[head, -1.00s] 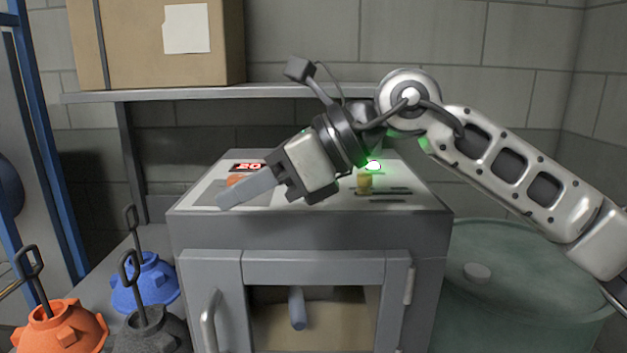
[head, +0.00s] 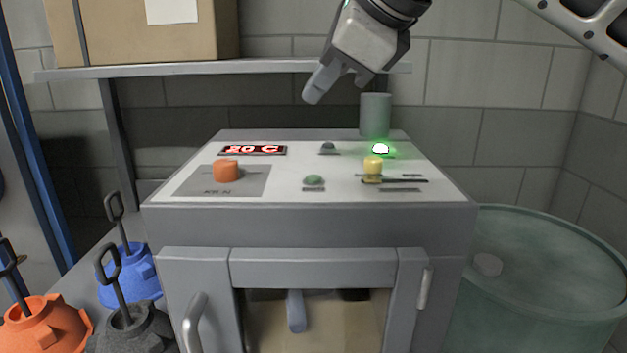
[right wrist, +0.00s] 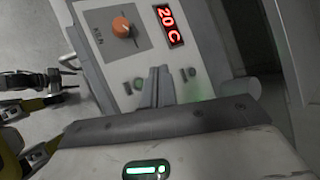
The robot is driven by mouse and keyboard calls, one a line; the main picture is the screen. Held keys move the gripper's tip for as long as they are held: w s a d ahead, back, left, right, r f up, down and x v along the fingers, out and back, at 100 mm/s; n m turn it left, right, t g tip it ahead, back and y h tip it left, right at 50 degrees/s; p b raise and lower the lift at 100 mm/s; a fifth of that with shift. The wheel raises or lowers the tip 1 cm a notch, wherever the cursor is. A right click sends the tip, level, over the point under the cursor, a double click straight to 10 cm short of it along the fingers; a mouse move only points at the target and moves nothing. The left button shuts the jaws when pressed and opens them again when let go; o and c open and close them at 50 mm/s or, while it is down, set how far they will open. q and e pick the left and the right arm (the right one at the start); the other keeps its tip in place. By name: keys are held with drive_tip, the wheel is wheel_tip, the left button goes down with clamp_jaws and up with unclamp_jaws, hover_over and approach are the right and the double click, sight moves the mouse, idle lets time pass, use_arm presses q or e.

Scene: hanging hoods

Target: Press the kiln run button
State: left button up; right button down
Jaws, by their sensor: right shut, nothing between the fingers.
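The grey kiln (head: 320,225) stands ahead with a sloped white control panel (head: 290,192) on top. A round green button (head: 313,181) sits near the panel's front middle, uncovered in the head view. It also shows just left of my fingers in the right wrist view (right wrist: 138,83). My right gripper (head: 314,92) is shut and empty. It hangs in the air above the panel's back edge, apart from the panel, fingers pointing down-left.
The panel also holds an orange knob (head: 226,171), a red display (head: 252,150) reading 20 C, a dark dome (head: 328,147), a lit green lamp (head: 381,149) and a yellow slider (head: 373,167). A grey cylinder (head: 375,115) rises behind. A shelf (head: 200,68) bears a cardboard box (head: 110,30).

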sight(314, 179)
wheel_tip(314, 179, down, 7)
drive_tip(key=b, duration=0.5)
drive_tip(key=shift+f, duration=0.35)
use_arm(q)
drive_tip(key=shift+w+d+f+t+h, duration=0.2)
drive_tip(key=shift+d+f, duration=0.1)
drive_tip(key=shift+f, duration=0.2)
drive_tip(key=shift+w+d+f+t+h, duration=0.15)
drive_tip(key=shift+d+f+h, duration=0.1)
drive_tip(key=shift+f, duration=0.25)
drive_tip(key=shift+w+d+r, duration=0.1)
drive_tip(key=shift+r, duration=0.1)
drive_tip(key=shift+f, duration=0.2)
drive_tip(key=shift+r, duration=0.15)
drive_tip(key=shift+b, duration=0.3)
use_arm(e)
drive_tip(key=shift+f, duration=0.1)
use_arm(q)
drive_tip(key=shift+f+b, duration=0.4)
drive_tip(key=shift+f, duration=0.15)
use_arm(e)
drive_tip(key=shift+f, duration=0.35)
